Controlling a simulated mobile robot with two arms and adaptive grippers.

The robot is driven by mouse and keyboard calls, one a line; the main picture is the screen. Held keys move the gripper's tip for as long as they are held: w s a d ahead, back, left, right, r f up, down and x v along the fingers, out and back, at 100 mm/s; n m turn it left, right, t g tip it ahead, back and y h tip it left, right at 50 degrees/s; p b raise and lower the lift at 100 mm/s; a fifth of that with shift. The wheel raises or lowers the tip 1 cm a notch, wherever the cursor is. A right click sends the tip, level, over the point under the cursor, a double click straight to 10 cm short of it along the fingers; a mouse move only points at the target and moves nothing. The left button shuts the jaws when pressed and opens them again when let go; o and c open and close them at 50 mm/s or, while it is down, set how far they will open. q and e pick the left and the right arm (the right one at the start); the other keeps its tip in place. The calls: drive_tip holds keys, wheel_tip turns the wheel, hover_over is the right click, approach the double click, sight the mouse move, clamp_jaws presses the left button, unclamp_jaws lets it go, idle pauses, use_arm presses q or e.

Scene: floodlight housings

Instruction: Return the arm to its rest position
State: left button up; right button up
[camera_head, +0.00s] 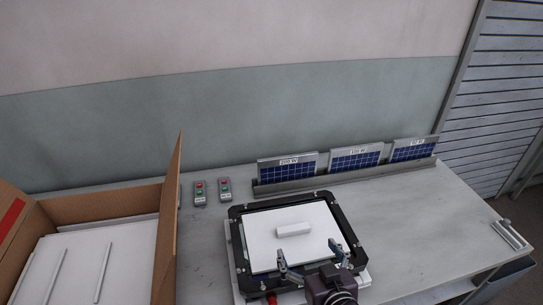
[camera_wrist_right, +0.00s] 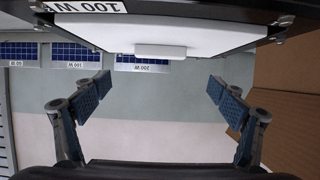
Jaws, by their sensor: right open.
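My right gripper (camera_head: 308,253) is open and empty at the front edge of a black-framed fixture (camera_head: 237,236) on the table. In the right wrist view its two blue-padded fingers (camera_wrist_right: 160,84) stand wide apart with nothing between them. A white panel (camera_head: 265,221) with a raised white block (camera_head: 293,229) lies inside the black frame. The same panel (camera_wrist_right: 220,36) shows at the top of the right wrist view, with the block (camera_wrist_right: 160,51) beyond the fingertips. My left gripper is not in view.
An open cardboard box (camera_head: 100,206) holding white panels stands at the left. Two button boxes (camera_head: 200,193) (camera_head: 225,189) sit behind the fixture. Solar panels labelled in watts (camera_head: 288,167) stand in a grey rail (camera_head: 350,172) at the back.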

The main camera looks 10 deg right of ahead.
drive_tip(key=shift+f, duration=0.1)
drive_tip(key=s+d+f+g, duration=0.1)
drive_tip(key=s, duration=0.1)
drive_tip(key=s+d+f+g, duration=0.1)
drive_tip(key=s+f+g, duration=0.1)
drive_tip(key=s, duration=0.1)
drive_tip(key=s+d+f+g, duration=0.1)
drive_tip(key=s+f, duration=0.1)
drive_tip(key=shift+s+f+g+h, duration=0.2)
drive_tip(key=shift+f+g+h, duration=0.1)
drive_tip(key=shift+h, duration=0.1)
drive_tip(key=s+f+n+g, duration=0.25)
drive_tip(key=s+g, duration=0.25)
drive_tip(key=s, duration=0.8)
wheel_tip(320, 180, down, 27)
drive_tip(key=s+g, duration=0.2)
drive_tip(key=s+d+f+g+b, duration=0.1)
drive_tip(key=s+d+f, duration=0.2)
drive_tip(key=s+f, duration=1.4)
drive_tip(key=shift+f, duration=0.25)
drive_tip(key=shift+m, duration=0.25)
